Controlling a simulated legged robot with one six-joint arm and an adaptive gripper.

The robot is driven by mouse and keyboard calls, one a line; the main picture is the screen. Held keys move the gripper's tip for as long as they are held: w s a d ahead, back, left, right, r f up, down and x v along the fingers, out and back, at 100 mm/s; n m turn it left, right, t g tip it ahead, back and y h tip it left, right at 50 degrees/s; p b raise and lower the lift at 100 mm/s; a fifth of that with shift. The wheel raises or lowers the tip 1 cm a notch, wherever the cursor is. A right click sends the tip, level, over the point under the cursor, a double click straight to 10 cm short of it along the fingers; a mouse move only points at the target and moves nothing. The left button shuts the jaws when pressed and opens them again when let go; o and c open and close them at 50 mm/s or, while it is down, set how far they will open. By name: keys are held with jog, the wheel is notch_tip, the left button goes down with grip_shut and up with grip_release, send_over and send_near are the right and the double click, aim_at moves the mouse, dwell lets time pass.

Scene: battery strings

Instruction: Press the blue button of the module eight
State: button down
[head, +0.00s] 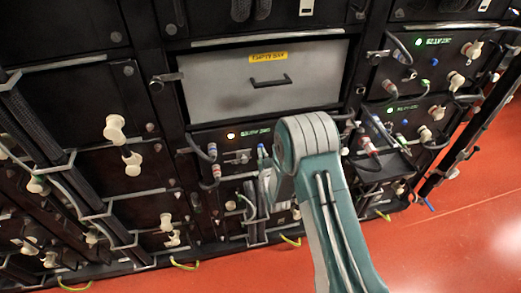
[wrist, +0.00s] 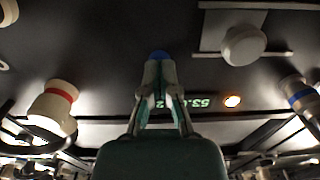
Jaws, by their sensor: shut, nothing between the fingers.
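The blue button (wrist: 159,54) is a small blue cap on a dark module front (wrist: 110,50) in the wrist view, directly at my fingertips. My gripper (wrist: 159,66) is shut and empty, its tips overlapping the button's lower edge. Contact or a small gap cannot be told. In the head view my gripper (head: 264,165) is partly hidden by my arm, in front of the module (head: 240,140) under the grey panel. That module has a lit orange lamp (head: 230,136) and a green display (head: 256,133). No number eight is readable on it.
A white plug with a red band (wrist: 58,100) and one with a blue band (wrist: 300,95) flank my gripper. A white round knob (wrist: 243,45) sits at upper right. A grey panel (head: 220,85) is above; red floor (head: 450,240) is open at right.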

jog(key=shift+w, duration=0.25)
jog(key=v, duration=0.8)
dwell(0.7)
jog(key=s+d+r+m+g+h, duration=0.1)
jog(key=d+r+g+h, duration=0.2)
jog(key=r, duration=0.6)
jog(key=s+d+r+m+g, duration=0.15)
jog(key=d+r, duration=0.35)
jog(key=r, duration=0.5)
jog(key=s+d+r+g, duration=0.2)
jog(key=s+r, duration=0.1)
jog(key=s, duration=0.6)
jog(key=s+d+r+g+h, duration=0.1)
jog(key=s+d+r+g, duration=0.1)
jog(key=s, duration=0.7)
jog(key=s+d+r+g+h, duration=0.1)
jog(key=s+d+r+g, duration=0.2)
jog(key=s, duration=0.6)
jog(key=shift+s+d+r+m, duration=0.2)
jog(key=shift+d+r+m, duration=0.1)
jog(key=shift+r+m, duration=0.1)
dwell(1.3)
